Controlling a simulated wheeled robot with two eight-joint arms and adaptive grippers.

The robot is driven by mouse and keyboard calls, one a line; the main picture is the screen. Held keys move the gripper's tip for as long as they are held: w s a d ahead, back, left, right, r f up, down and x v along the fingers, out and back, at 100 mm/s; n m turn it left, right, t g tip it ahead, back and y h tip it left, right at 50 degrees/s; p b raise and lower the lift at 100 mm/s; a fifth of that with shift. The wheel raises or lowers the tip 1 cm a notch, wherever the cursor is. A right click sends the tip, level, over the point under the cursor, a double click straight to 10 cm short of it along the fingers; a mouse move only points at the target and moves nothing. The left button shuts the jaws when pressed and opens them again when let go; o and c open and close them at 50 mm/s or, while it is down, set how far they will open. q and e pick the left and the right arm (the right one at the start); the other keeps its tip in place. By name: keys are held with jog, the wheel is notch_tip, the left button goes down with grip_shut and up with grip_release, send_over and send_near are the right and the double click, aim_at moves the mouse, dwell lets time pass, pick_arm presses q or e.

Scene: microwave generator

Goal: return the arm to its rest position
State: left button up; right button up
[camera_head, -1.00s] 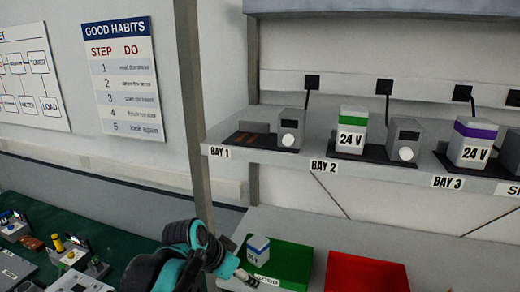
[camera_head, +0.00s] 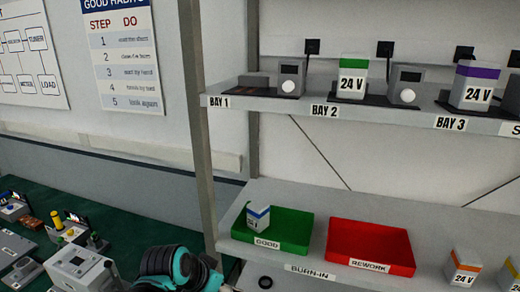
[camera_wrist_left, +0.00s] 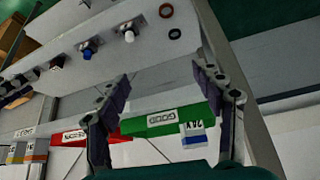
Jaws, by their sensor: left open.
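My left arm (camera_head: 178,268) is low at the bottom of the head view, where its gripper is hard to make out. In the left wrist view my left gripper (camera_wrist_left: 163,80) is open, its two fingers spread with nothing between them. A white box with a blue band (camera_head: 258,217) stands in the green GOOD tray (camera_head: 290,228), apart from the arm. The box also shows in the left wrist view (camera_wrist_left: 193,135), beyond the fingers, near the green tray (camera_wrist_left: 150,123). My right gripper is not in view.
A red REWORK tray (camera_head: 372,243) is right of the green one. Boxes with orange bands (camera_head: 463,267) stand at the lower right. The upper shelf (camera_head: 270,112) holds bays with 24 V boxes. A green bench (camera_head: 120,225) with small devices is at the left.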

pick_arm(q)
jog(key=s+a+f+n+y+b, duration=0.1)
jog(key=s+a+f+n+b, duration=0.1)
jog(key=f+b, duration=0.4)
jog(key=s+a+f+n+t+y+b, duration=0.1)
jog(key=s+a+f+b, duration=0.2)
jog(key=f+b, duration=0.4)
jog(key=s+a+f+n+y+b, duration=0.1)
jog(key=f+b, duration=0.5)
jog(key=f, duration=0.9)
jog(key=s+a+n, duration=0.1)
jog(key=s+a, duration=0.1)
jog(key=s, duration=0.1)
jog(key=shift+s+a+f+n+t, duration=0.3)
jog(key=shift+s+a+f, duration=0.05)
jog(key=shift+s+f, duration=0.05)
